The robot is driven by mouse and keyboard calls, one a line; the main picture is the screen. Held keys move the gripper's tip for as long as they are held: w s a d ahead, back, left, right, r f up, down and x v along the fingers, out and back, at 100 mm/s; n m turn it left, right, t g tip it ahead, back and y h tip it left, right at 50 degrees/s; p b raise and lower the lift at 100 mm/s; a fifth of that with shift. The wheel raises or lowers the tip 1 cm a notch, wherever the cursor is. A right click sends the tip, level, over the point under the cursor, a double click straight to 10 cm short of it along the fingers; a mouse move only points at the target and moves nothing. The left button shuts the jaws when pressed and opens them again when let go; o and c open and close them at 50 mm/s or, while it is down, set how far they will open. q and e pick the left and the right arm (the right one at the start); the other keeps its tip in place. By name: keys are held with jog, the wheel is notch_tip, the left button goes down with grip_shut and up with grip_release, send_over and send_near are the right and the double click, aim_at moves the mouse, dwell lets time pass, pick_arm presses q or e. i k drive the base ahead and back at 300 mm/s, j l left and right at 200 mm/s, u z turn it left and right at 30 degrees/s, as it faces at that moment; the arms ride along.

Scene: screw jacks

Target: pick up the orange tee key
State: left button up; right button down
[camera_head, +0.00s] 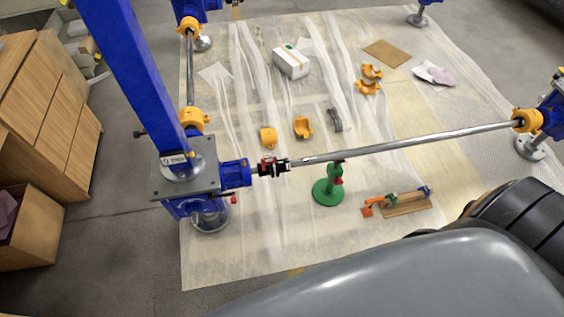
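A small orange tool (371,206), which looks like the orange tee key, is on the plastic sheet in the lower right of the head view. It is at the left end of a small wooden board (407,206). A green tool (391,198) and a blue one (425,191) are along the board's back edge. The orange tool is too small to tell whether it lies on the board or only against it. Neither of my grippers shows in the head view.
A long steel shaft (420,142) runs behind the board, from the blue jack gearbox (236,173) to a yellow coupling (526,120). A green stand (328,191) supports it. Yellow shells (303,127) and a white box (291,62) lie farther back. Bare sheet lies left of the stand.

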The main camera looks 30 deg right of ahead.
aim_at(381, 199)
jog(key=z, duration=1.9)
